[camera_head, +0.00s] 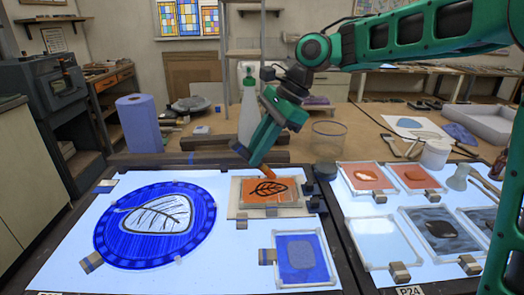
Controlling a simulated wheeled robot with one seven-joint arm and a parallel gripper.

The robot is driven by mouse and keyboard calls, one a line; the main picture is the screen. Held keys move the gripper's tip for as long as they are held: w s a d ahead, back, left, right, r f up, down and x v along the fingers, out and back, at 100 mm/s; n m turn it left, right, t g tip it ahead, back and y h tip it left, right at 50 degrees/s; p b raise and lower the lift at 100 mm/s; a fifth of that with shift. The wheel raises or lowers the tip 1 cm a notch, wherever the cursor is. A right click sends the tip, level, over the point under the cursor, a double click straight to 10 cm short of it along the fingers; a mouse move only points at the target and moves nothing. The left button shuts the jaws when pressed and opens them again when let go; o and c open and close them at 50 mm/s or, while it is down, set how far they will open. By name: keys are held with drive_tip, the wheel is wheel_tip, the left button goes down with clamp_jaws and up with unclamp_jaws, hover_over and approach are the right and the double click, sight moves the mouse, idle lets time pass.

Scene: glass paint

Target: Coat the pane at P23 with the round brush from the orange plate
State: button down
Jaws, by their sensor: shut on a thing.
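My gripper (256,160) is low over the left light table, just above the small orange pane (254,191) with a black leaf outline. It is shut on a thin tool, taken to be the round brush; the jaws hide most of it and its tip is hard to make out. An orange-brown part shows by the jaws, close to the pane's upper edge; I cannot tell whether it touches. On the right light table two orange plates (347,169) (398,168) lie side by side, each with a patch of paint. The label P23 cannot be read.
A large round blue pane (107,236) with a leaf lies left, a blue pane (318,268) front right. Small blocks (268,257) edge the panes. Right table: clear pane (378,240), grey plates (430,243), white jar (435,154). Behind stand a spray bottle (248,110) and blue roll (139,124).

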drive_tip(key=shift+a, duration=0.25)
drive_tip(key=shift+r, duration=0.1)
drive_tip(key=shift+r, duration=2.45)
drive_tip(key=s+d+f, duration=0.3)
drive_tip(key=s+f, duration=0.1)
drive_tip(key=shift+s+d, duration=0.25)
drive_tip(key=shift+s, duration=0.15)
drive_tip(key=shift+f, duration=0.55)
idle(1.0)
